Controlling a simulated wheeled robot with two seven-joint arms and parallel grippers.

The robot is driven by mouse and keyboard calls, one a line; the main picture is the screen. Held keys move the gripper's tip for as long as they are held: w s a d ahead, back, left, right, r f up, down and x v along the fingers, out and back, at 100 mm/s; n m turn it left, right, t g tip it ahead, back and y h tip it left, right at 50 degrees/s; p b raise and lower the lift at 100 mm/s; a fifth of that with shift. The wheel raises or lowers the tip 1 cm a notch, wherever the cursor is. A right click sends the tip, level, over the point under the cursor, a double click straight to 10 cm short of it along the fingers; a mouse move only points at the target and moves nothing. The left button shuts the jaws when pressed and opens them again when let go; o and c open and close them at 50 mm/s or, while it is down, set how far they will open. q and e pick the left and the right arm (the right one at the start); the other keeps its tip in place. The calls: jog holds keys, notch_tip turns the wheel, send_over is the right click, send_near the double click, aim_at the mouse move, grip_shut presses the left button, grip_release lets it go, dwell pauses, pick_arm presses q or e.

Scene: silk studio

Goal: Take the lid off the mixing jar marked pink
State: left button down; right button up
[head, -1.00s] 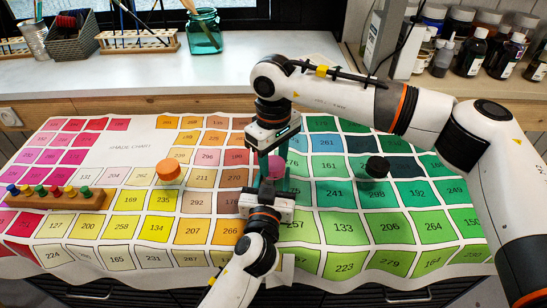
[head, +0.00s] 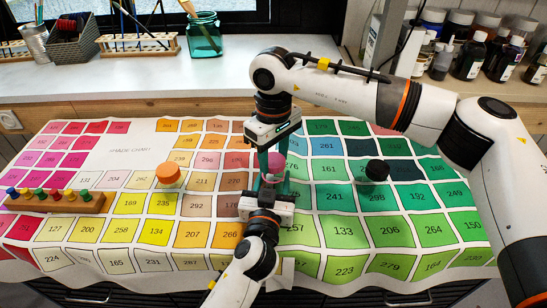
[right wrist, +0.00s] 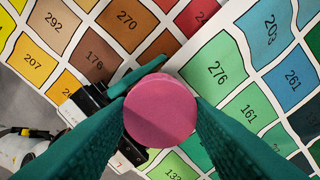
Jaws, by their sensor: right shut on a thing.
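The pink lid (head: 269,160) is a round disc held between the green fingers of my right gripper (head: 272,163), which reaches down from above. In the right wrist view the pink lid (right wrist: 160,111) fills the space between both fingertips. The mixing jar under it is mostly hidden; a small pale pink patch shows just below the lid, and I cannot tell how wide any gap is. My left gripper (head: 269,190) comes from the front, low beside the jar; its grip is hidden.
An orange-lidded jar (head: 168,174) stands to the left and a black-lidded jar (head: 377,170) to the right on the numbered shade chart cloth (head: 130,150). A wooden rack of coloured pegs (head: 55,202) lies at far left. Bottles (head: 470,57) line the back right.

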aim_at(274, 160)
jog(key=shift+r, duration=0.15)
jog(key=shift+r, duration=2)
pick_arm(q)
jog(key=c, duration=0.6)
grip_release()
jog(key=shift+s, duration=0.1)
